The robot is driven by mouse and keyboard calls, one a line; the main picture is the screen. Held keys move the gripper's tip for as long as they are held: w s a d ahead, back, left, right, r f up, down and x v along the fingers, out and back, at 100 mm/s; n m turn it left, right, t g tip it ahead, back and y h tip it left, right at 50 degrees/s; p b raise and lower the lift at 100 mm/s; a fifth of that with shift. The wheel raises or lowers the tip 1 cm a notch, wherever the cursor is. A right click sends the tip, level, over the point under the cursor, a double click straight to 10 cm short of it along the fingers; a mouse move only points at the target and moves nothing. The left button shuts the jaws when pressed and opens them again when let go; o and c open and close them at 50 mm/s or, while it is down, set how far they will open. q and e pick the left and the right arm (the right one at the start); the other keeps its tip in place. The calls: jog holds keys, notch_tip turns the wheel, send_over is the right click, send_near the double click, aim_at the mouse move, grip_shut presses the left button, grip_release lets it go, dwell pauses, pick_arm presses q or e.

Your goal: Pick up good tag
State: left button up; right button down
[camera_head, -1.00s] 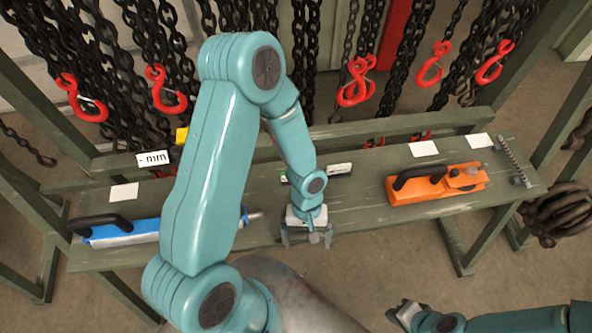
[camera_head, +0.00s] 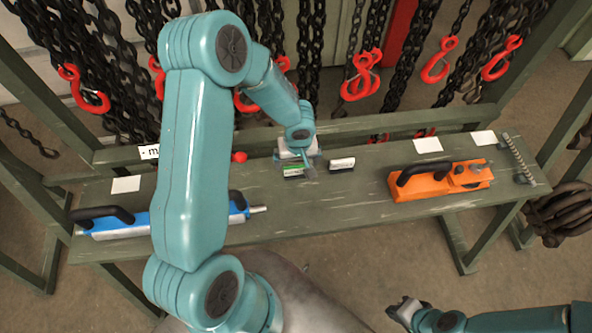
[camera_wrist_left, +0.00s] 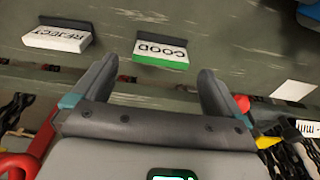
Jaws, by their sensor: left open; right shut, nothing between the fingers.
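The good tag (camera_head: 293,172), a small block with a green and white face, lies on the green bench (camera_head: 345,210) near its back edge. In the left wrist view the good tag (camera_wrist_left: 161,51) reads "GOOD" and sits ahead of the fingers, between their lines. The reject tag (camera_head: 342,164), white and dark, lies just right of it and also shows in the left wrist view (camera_wrist_left: 58,38). My left gripper (camera_head: 306,170) is open and empty, close to the good tag. My right gripper (camera_head: 402,311) is shut and empty in front of the bench.
An orange tool (camera_head: 440,182) lies on the right of the bench and a blue tool (camera_head: 120,226) on the left, partly behind my left arm. Chains with red hooks (camera_head: 360,80) hang behind. White cards (camera_head: 428,146) lie along the back edge.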

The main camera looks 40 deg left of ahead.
aim_at(296, 167)
pick_arm(q)
jog(key=f, duration=0.3)
jog(key=f+p, duration=0.1)
jog(key=f, duration=0.1)
jog(key=shift+w+a+f, duration=0.25)
jog(key=shift+a, duration=0.15)
jog(key=c, duration=1)
jog(key=shift+o, duration=0.2)
jog(key=shift+r, duration=0.2)
